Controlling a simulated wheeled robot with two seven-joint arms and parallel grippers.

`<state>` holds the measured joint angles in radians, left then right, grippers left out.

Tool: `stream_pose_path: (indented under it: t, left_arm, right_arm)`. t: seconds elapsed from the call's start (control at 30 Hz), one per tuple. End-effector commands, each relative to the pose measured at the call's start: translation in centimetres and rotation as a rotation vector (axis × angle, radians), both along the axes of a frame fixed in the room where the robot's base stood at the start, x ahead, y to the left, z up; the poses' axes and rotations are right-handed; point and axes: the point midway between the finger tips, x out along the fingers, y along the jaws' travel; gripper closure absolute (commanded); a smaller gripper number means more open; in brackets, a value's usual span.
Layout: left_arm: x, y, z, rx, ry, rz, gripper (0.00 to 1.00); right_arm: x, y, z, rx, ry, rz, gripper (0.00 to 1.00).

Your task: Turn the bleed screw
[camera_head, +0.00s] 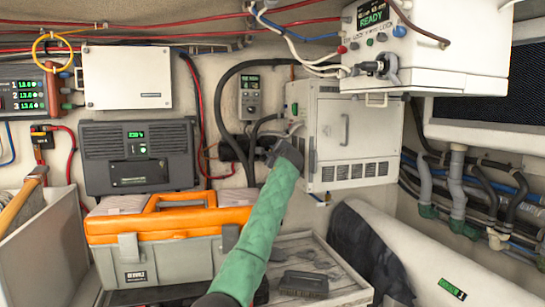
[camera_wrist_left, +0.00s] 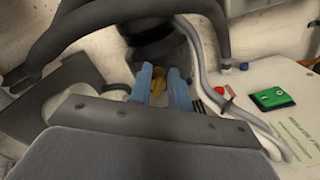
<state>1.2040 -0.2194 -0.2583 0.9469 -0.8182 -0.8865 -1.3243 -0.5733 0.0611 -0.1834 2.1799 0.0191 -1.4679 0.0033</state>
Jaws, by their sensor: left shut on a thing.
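My left arm, in a green sleeve, reaches up through the middle of the head view. Its dark gripper (camera_head: 284,152) is at the left side of the white louvred box, by the black hoses. In the left wrist view its two blue fingertips (camera_wrist_left: 161,82) are closed around a small yellow, brass-like piece (camera_wrist_left: 158,85), which looks like the bleed screw. The piece sits below a dark round body (camera_wrist_left: 160,50), and the fingers cover part of it. In the head view the screw is hidden by the gripper. My right gripper is not in view.
The white louvred box (camera_head: 346,142) stands right of the gripper. Black hoses (camera_head: 224,92) run close by on the left. An orange-lidded toolbox (camera_head: 160,262) and a grey tray (camera_head: 345,292) lie below.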

Motion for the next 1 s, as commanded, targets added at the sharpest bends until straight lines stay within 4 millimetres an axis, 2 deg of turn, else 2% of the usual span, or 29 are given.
stream_pose_path:
  t: [0.1,0.3,0.57,1.0]
  left_arm:
    - [0.0,0.1,-0.5,-0.104,-0.033,0.001,1.00]
    - [0.0,0.1,-0.6,-0.255,-0.082,0.001,1.00]
    - [-0.1,0.1,-0.8,-0.400,-0.129,0.001,1.00]
    - [0.0,0.2,-1.4,-0.685,-0.221,0.001,1.00]
  right_arm:
    - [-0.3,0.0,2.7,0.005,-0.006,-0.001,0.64]
    - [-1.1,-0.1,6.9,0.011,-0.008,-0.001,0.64]
    - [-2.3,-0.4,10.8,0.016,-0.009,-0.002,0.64]
    - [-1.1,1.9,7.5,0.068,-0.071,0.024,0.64]
